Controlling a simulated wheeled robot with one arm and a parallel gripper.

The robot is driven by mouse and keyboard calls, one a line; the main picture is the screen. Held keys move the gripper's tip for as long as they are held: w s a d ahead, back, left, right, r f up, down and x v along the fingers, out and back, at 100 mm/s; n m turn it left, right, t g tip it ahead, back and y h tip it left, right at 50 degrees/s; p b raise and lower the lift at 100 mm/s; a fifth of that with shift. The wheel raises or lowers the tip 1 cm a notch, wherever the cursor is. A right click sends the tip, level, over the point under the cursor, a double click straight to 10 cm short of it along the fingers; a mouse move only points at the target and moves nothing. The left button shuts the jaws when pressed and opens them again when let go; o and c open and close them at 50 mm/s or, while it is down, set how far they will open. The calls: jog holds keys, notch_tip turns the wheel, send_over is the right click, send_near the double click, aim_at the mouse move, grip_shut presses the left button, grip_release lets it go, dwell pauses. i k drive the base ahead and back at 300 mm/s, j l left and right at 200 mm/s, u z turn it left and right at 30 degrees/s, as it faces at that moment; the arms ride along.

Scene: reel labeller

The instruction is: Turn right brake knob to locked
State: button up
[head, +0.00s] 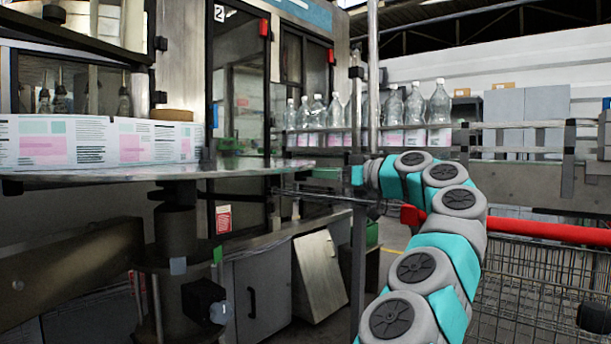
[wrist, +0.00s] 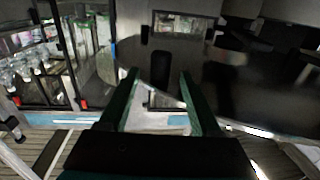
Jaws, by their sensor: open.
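I cannot pick out the right brake knob with certainty in either view. In the head view, a black block (head: 203,298) with a pale rounded end (head: 220,311) sits on the dark column under the reel table (head: 250,170). The label reel (head: 95,142), white with pink and green print, rests on that table. My gripper (head: 325,173) is beyond the table's right end, small and partly hidden by my arm. In the wrist view my gripper (wrist: 160,85) has two green fingers spread apart, with nothing held between them.
Clear bottles (head: 415,105) stand in a row on the conveyor behind my arm. A red bar (head: 540,232) tops a wire cart (head: 540,280) at right. Machine doors with red latches (head: 264,27) stand behind the table. A tilted metal panel (head: 318,275) leans against the lower cabinet.

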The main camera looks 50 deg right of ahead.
aim_at(220, 312)
jog(key=k+l, duration=0.1)
jog(key=k, duration=0.9)
